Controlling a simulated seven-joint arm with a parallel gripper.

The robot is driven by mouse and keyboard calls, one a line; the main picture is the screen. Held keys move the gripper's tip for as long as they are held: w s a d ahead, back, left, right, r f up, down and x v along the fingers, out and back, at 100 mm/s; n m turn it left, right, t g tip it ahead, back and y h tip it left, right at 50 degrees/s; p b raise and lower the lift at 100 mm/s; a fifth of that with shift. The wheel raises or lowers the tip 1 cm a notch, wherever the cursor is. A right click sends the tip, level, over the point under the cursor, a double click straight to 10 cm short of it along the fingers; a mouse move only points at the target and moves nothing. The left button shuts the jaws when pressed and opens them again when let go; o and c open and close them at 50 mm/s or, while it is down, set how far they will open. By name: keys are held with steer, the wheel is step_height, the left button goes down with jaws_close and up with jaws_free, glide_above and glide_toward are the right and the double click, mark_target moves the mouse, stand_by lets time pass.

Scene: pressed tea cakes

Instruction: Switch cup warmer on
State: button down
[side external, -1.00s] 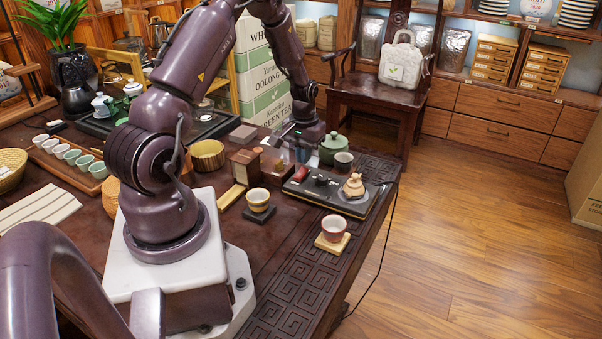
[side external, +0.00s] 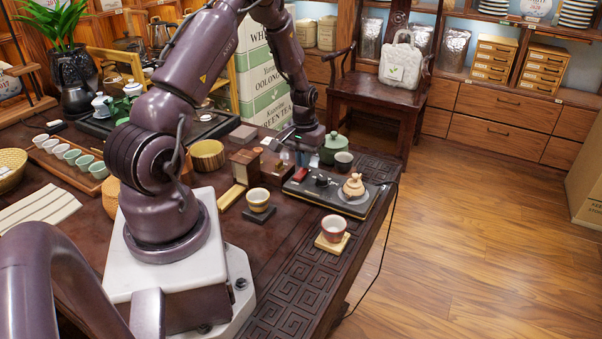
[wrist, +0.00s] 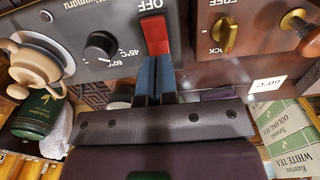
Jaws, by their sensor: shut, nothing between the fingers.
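The cup warmer (side external: 333,203) is a dark flat unit near the table's right edge. It bears a clay teapot (side external: 353,186), which also shows at the left of the wrist view (wrist: 38,68). Its red switch (wrist: 155,33) sits beside the printed word OFF, and a black dial (wrist: 100,45) marked 45 and 60 °C is left of it. My gripper (wrist: 156,60) is shut and empty, its blue fingertips right at the switch's near end; I cannot tell whether they touch. In the side view my gripper (side external: 301,160) is just above the switch end.
A wooden box with a brass latch (wrist: 225,35) marked FREE stands beside the warmer. A red cup (side external: 334,228) and a yellowish cup (side external: 258,200) are in front. A cord hangs off the table's right edge.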

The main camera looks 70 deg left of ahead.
mark_target(299, 176)
steer(key=shift+f, duration=0.75)
steer(key=shift+r, duration=3.55)
steer(key=shift+s+d+f, duration=0.1)
steer(key=shift+s+d, duration=0.1)
steer(key=shift+s, duration=0.05)
steer(key=shift+s+d+g+h, duration=0.3)
steer(key=shift+s+d+g, duration=0.1)
steer(key=shift+s+d, duration=0.3)
steer(key=s+d+r+m+t, duration=0.2)
steer(key=s+d+r+m, duration=0.1)
steer(key=d+r, duration=0.5)
steer(key=s+d+r+m+t, duration=0.2)
steer(key=d+r+m, duration=0.1)
steer(key=d+r, duration=0.5)
steer(key=s+d+r+m+t, duration=0.2)
steer(key=s+d+r+m, duration=0.1)
steer(key=d+r, duration=0.5)
steer(key=shift+s+d+r, duration=0.15)
steer(key=shift+s+d, duration=0.15)
steer(key=shift+d, duration=0.8)
